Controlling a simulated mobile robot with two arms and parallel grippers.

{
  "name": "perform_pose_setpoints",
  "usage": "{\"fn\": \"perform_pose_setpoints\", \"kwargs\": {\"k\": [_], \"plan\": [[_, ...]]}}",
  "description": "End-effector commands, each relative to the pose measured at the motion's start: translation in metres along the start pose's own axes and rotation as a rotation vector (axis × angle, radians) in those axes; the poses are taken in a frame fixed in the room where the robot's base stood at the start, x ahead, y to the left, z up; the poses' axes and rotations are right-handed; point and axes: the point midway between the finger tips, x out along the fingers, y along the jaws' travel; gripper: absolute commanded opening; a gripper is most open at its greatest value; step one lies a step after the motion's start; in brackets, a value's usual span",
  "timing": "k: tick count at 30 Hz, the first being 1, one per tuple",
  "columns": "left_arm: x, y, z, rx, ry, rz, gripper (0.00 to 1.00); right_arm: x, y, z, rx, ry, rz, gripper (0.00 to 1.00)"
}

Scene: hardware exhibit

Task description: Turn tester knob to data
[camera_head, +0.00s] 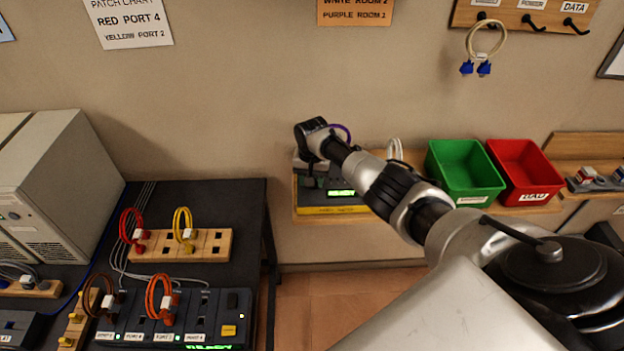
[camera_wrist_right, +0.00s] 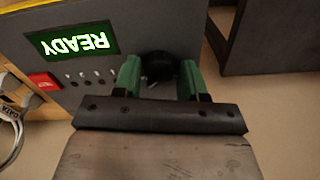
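The tester (camera_head: 350,208) is a dark box with a yellow front edge on the wall shelf, and its green screen reads READY. In the right wrist view the tester panel (camera_wrist_right: 110,25) appears upside down, with the black round knob (camera_wrist_right: 158,66) beside the screen. My right gripper (camera_wrist_right: 159,76) has its two green fingers on either side of the knob, with no clear gap showing. A small white mark shows at the knob's lower edge; which setting it points to cannot be read. In the head view my right arm covers the knob. My left gripper is not in view.
A green bin (camera_head: 466,172) and a red bin (camera_head: 524,172) stand right of the tester. A cable loop (camera_head: 484,50) hangs on the hook rack above. A dark table (camera_head: 210,195) with cable ports stands at left. A red block (camera_wrist_right: 45,82) and small switches sit near the screen.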

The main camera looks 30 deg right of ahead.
Motion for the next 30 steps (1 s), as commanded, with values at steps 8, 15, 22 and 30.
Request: {"fn": "perform_pose_setpoints", "kwargs": {"k": [8,15,22,30], "plan": [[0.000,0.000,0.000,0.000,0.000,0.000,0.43,0.001,0.000,0.001,-0.001,-0.002,0.002,0.58],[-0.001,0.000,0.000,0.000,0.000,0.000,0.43,-0.008,0.000,0.000,-0.002,-0.001,0.000,0.58],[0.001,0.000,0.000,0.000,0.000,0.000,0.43,-0.047,0.000,0.000,-0.003,0.002,-0.001,0.58],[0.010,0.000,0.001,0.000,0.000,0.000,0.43,-0.093,0.000,0.000,-0.001,0.000,0.000,0.58]]}}
